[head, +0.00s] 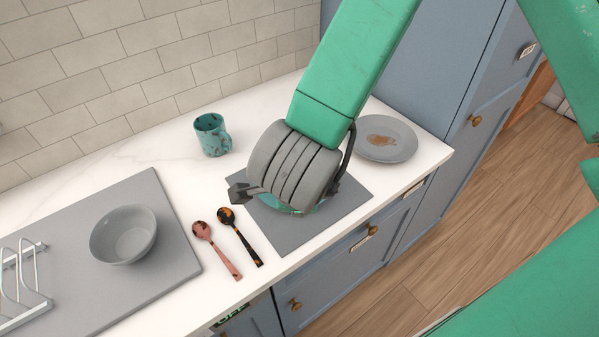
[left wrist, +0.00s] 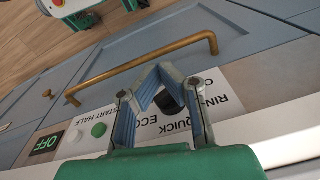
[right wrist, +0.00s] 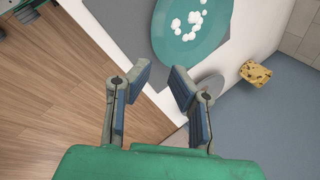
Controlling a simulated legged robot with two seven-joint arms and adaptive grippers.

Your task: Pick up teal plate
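The teal plate (right wrist: 182,66) lies on a grey mat and carries several white lumps. In the head view only a sliver of the teal plate (head: 292,209) shows beneath my right gripper (head: 243,191). In the right wrist view, my right gripper (right wrist: 160,72) is open and empty, with its fingers below the plate in the picture; no contact shows. My left gripper (left wrist: 158,72) appears only in its wrist view.
A grey plate with a brown stain (head: 384,138) stands right of the mat (head: 345,196). A teal mug (head: 211,135), a pink spoon (head: 216,249), a dark spoon (head: 240,237) and a grey bowl (head: 123,235) are left. A brass handle (left wrist: 140,68) fronts the panel.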

